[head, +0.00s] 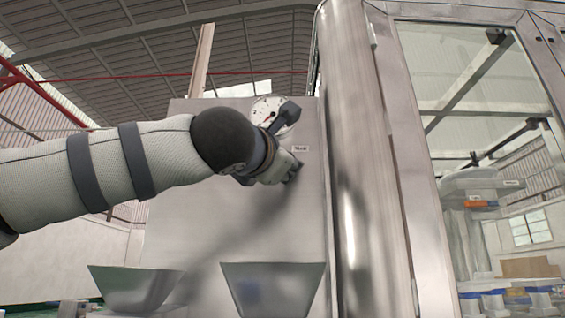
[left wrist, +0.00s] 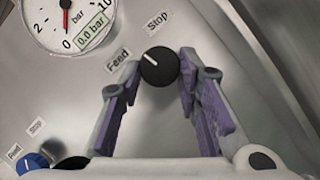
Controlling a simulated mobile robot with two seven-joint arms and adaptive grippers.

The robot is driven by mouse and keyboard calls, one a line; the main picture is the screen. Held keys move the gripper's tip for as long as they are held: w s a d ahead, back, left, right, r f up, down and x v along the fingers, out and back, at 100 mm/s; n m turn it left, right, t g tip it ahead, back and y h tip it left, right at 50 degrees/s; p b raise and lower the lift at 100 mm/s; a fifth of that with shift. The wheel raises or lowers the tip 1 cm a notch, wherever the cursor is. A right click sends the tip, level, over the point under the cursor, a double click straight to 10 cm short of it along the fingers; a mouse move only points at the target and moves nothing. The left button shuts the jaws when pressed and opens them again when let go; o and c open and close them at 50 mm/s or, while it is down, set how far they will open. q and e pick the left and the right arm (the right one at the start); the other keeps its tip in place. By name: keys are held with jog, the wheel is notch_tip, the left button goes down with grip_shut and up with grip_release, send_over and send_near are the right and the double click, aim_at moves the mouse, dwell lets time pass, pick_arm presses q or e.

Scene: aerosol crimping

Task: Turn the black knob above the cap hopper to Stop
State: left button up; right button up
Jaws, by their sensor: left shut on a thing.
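The black knob (left wrist: 159,66) is on the metal panel in the left wrist view, between my left fingers. Its white pointer line aims up and left, between the Feed label (left wrist: 118,60) and the Stop label (left wrist: 158,20), nearer Feed. My left gripper (left wrist: 152,72) is shut on the knob. In the head view my left gripper (head: 290,172) reaches the panel just under a small label, and its fingers mostly hide the knob. A metal hopper (head: 272,290) sits lower on the panel, below the gripper. My right gripper is in neither view.
A round pressure gauge (left wrist: 68,22) reading 0.0 bar is up and left of the knob. A blue knob (left wrist: 33,162) with its own labels is at lower left. A second hopper (head: 135,288) is to the left. A steel column (head: 350,150) stands close right of the panel.

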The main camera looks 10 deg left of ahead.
pick_arm(q)
jog(key=m+g, duration=0.1)
jog(key=m, duration=0.3)
jog(key=m+g+h, duration=0.1)
jog(key=m, duration=0.2)
jog(key=r+m+g+h, duration=0.1)
jog(key=m+g, duration=0.1)
jog(key=m, duration=0.2)
jog(key=shift+a+m, duration=0.2)
jog(key=shift+m, duration=0.1)
dwell(0.4)
jog(key=o, duration=1.1)
jog(key=shift+o, duration=0.2)
jog(key=shift+s, duration=0.15)
jog(key=s+a, duration=0.2)
jog(key=s, duration=0.9)
jog(key=shift+s+a+r, duration=0.2)
jog(key=shift+s+r, duration=0.1)
